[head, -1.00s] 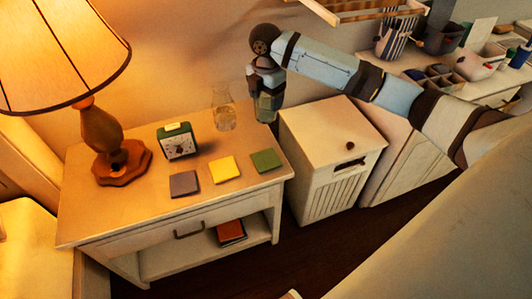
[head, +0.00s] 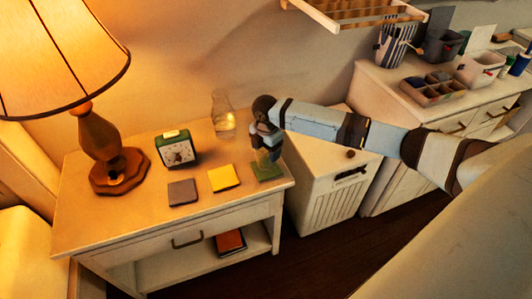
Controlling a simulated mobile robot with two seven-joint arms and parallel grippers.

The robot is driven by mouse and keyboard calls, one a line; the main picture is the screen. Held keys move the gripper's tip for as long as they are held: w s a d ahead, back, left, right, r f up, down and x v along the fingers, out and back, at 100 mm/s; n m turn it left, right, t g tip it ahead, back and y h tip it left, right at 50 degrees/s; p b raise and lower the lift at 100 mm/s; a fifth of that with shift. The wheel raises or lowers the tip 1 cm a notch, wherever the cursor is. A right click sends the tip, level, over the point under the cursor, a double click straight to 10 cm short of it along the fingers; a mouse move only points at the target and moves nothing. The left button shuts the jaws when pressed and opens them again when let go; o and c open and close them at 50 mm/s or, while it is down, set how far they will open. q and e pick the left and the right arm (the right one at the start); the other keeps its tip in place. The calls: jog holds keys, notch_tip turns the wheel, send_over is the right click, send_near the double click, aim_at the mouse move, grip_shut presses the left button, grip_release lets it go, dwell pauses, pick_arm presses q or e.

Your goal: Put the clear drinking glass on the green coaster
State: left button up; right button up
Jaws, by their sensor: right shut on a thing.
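My right gripper (head: 266,148) points down over the green coaster (head: 268,174) at the right end of the nightstand. It is shut on the clear drinking glass (head: 266,160), which shows only faintly between and below the fingers. The glass is upright, over the coaster. I cannot tell whether its base touches the coaster. The green coaster lies flat, partly hidden behind the gripper and glass. My left gripper is not in view.
A yellow coaster (head: 223,178) and a grey coaster (head: 183,192) lie left of the green one. A green clock (head: 177,150), a clear carafe (head: 223,117) and a lit lamp (head: 103,140) stand behind them. A white cabinet (head: 325,205) stands right of the nightstand (head: 110,240).

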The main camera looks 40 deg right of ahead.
jog(key=shift+f, duration=0.8)
jog(key=o, duration=0.7)
jog(key=shift+f, duration=0.1)
jog(key=o, duration=0.3)
jog(key=shift+o, duration=0.2)
